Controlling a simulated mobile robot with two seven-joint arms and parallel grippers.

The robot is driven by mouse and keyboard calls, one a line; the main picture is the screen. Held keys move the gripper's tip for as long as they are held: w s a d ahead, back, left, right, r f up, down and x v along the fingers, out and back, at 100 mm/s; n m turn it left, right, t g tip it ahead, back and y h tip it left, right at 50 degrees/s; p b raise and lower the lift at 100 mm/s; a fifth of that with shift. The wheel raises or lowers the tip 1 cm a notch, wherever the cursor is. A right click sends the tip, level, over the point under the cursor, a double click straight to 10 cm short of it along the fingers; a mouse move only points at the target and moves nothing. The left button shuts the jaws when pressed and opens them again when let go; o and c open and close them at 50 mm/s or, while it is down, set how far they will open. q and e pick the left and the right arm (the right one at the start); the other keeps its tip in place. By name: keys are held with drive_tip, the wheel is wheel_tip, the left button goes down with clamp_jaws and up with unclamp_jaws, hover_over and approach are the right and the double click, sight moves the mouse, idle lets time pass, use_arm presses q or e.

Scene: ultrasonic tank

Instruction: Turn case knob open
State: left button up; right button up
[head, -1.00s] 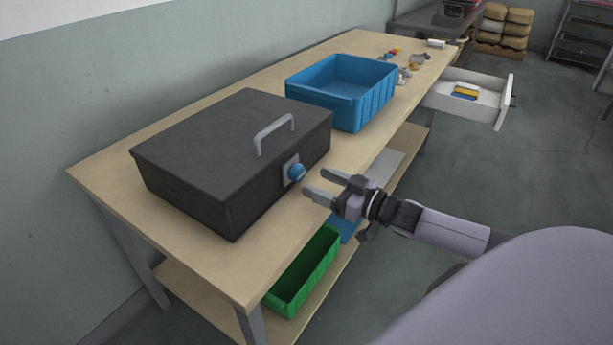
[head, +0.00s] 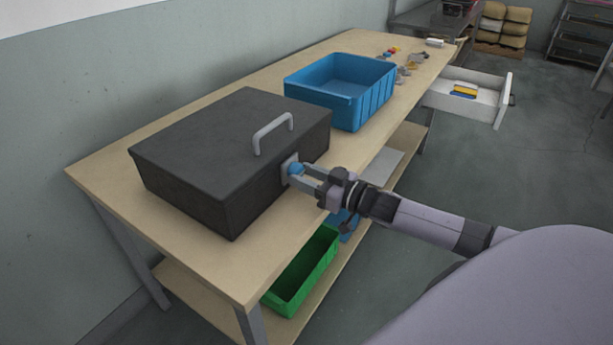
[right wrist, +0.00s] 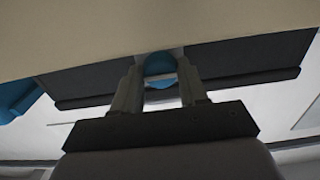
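The dark grey case (head: 215,185) stands closed on the workbench, with a light handle (head: 272,133) on its lid. Its round blue knob (head: 295,169) sits on a pale plate on the front face. My right gripper (head: 297,176) is at the knob, with its fingers apart and one on each side of it. In the right wrist view, the blue knob (right wrist: 160,66) shows between the two fingertips of the right gripper (right wrist: 160,82). Whether the fingers touch the knob is hard to tell. My left gripper is not in view.
An open blue bin (head: 340,92) stands behind the case on the workbench (head: 110,170). A green bin (head: 300,272) is on the lower shelf. An open white drawer (head: 470,98) juts out at the right. Small items lie at the bench's far end.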

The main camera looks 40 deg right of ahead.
drive_tip(key=shift+n, duration=0.5)
drive_tip(key=n, duration=1)
drive_tip(key=n+b, duration=0.1)
drive_tip(key=n, duration=0.2)
drive_tip(key=shift+n, duration=0.4)
drive_tip(key=shift+n+b, duration=0.4)
drive_tip(key=shift+n, duration=1.2)
drive_tip(key=o, duration=1.1)
drive_tip(key=shift+r, duration=0.1)
drive_tip(key=shift+c, duration=0.2)
drive_tip(key=shift+d, duration=0.1)
